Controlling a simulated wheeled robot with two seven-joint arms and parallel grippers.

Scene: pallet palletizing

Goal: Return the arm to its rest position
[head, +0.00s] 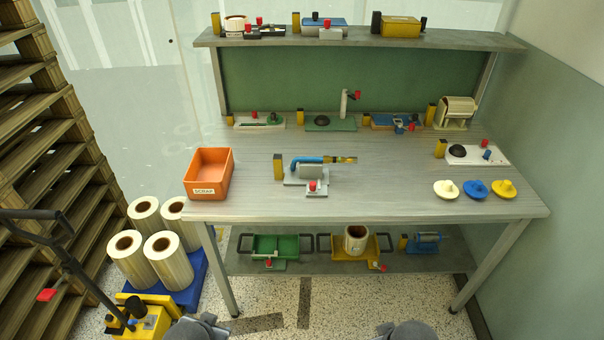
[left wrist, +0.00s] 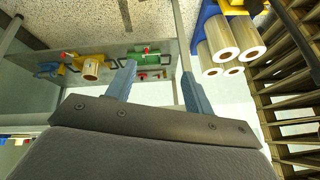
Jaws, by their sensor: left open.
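My left gripper (left wrist: 158,70) shows in the left wrist view with its two blue-grey fingers spread wide apart. Nothing is between them. Past the fingers, the image appears upside down, with the bench's lower shelf at upper left and the paper rolls at upper right. The fingers look clear of both. In the head view only dark rounded parts of my arms show at the bottom edge, in front of the workbench (head: 380,195). Neither gripper's fingers show there, and my right gripper is out of view.
An orange scrap bin (head: 208,174) and a clamp fixture (head: 312,181) stand on the bench. White rolls (head: 168,259) stand on a blue pallet (head: 190,295) at left, near a yellow pallet truck (head: 150,322) and stacked wooden pallets (head: 75,160). Bins sit on the lower shelf (head: 330,265).

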